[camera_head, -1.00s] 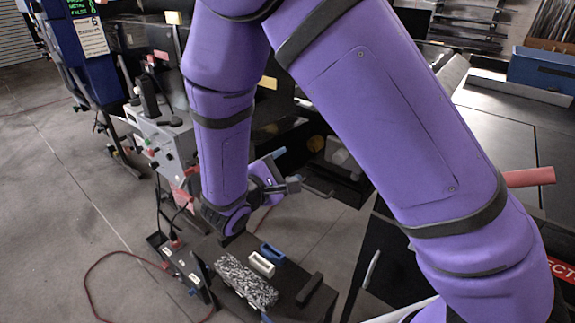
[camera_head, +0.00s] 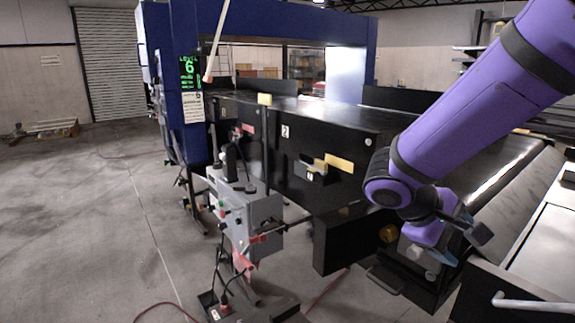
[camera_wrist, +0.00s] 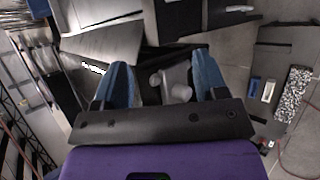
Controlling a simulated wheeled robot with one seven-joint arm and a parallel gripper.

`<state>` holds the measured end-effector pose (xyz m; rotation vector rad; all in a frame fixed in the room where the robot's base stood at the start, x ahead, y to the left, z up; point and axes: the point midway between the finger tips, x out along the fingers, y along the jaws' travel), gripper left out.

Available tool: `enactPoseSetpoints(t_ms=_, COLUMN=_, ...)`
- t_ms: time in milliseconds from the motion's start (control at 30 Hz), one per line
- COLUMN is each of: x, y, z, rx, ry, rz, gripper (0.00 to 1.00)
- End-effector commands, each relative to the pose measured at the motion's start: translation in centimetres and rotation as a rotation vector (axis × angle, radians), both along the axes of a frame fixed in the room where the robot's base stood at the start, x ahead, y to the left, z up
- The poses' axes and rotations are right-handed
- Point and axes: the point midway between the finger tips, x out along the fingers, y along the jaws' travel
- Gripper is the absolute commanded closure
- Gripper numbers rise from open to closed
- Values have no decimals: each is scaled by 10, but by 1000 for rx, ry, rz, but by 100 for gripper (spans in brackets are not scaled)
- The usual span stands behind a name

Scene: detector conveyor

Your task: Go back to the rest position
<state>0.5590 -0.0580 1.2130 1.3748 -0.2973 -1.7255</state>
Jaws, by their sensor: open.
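My gripper (camera_head: 462,228) hangs at the end of my purple arm at the right of the head view, in front of the black conveyor's side. In the wrist view my gripper (camera_wrist: 162,76) shows two blue fingers spread wide apart, with nothing held between them. Beyond the fingers, pale rounded items (camera_wrist: 180,92) lie in a dark open drawer. The same open black drawer (camera_head: 345,247) shows in the head view, partly hidden by my gripper.
A blue detector frame (camera_head: 188,100) with a green display spans the conveyor (camera_head: 325,140). A grey control box (camera_head: 262,222) stands on the left. The speckled block (camera_wrist: 292,95) lies at the right of the wrist view.

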Motion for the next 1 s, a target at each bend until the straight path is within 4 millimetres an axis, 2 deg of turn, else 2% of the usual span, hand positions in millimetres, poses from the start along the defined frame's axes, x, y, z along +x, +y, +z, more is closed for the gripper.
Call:
enactPoseSetpoints(t_ms=133, x=-25, y=-14, z=17, rx=168, ry=-54, rz=-90, gripper=34)
enactPoseSetpoints(t_ms=400, x=-66, y=-22, z=45, rx=459, ry=-192, rz=-205, gripper=34)
enactPoseSetpoints(t_ms=700, x=-104, y=-19, z=77, rx=748, ry=-420, rz=-272, gripper=34)
enactPoseSetpoints(t_ms=1000, x=-127, y=-12, z=100, rx=911, ry=-609, rz=-280, gripper=34)
